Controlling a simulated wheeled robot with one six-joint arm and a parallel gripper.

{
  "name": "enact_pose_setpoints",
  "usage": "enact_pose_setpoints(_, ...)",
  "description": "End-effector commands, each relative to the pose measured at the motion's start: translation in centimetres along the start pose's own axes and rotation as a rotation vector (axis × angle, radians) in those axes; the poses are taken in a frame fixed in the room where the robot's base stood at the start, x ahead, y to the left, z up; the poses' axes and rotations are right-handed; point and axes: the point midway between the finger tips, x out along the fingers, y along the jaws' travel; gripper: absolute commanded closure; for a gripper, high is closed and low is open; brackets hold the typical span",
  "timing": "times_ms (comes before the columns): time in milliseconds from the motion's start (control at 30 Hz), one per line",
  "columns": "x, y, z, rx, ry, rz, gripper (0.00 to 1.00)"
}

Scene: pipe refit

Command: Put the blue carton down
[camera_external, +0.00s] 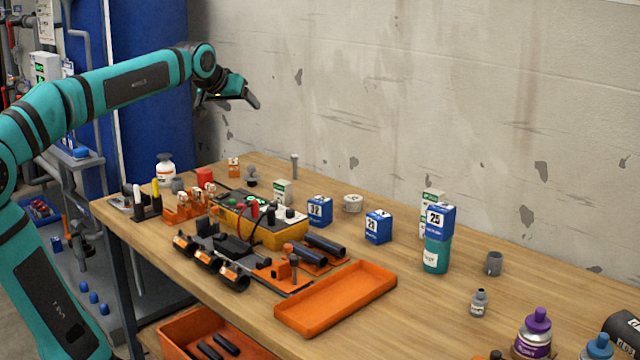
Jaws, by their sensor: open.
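A third blue carton (441,222), marked 25, appears on or directly in front of a teal container (435,256); I cannot tell which. My gripper (250,98) is open and empty, raised above the table's far left end, well apart from all three cartons.
An orange tray (337,298) lies at the table's front. A yellow tester box (260,228), black pipe pieces and small fittings crowd the left half. Bottles, including a purple-capped one (534,335), stand at the right. Bare wood shows between the tray and the bottles.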

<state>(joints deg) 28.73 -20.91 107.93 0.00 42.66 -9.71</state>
Motion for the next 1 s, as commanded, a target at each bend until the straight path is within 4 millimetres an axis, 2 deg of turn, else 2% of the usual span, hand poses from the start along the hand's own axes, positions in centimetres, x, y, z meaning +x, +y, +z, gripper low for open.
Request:
enact_pose_setpoints(33, -1.4, -1.9, 0.6, -0.013, 0.042, -0.020, 0.31)
enact_pose_setpoints(200, -5.3, -7.0, 3.0, -0.035, 0.185, -0.086, 0.31)
enact_pose_setpoints(500, -12.0, -13.9, 8.8, -0.049, 0.429, -0.234, 0.31)
enact_pose_setpoints(700, -15.7, -16.7, 13.3, -0.039, 0.571, -0.342, 0.31)
enact_pose_setpoints(800, -16.8, -17.5, 14.9, -0.033, 0.621, -0.382, 0.31)
enact_pose_setpoints(1000, -17.8, -18.0, 16.4, -0.024, 0.666, -0.419, 0.31)
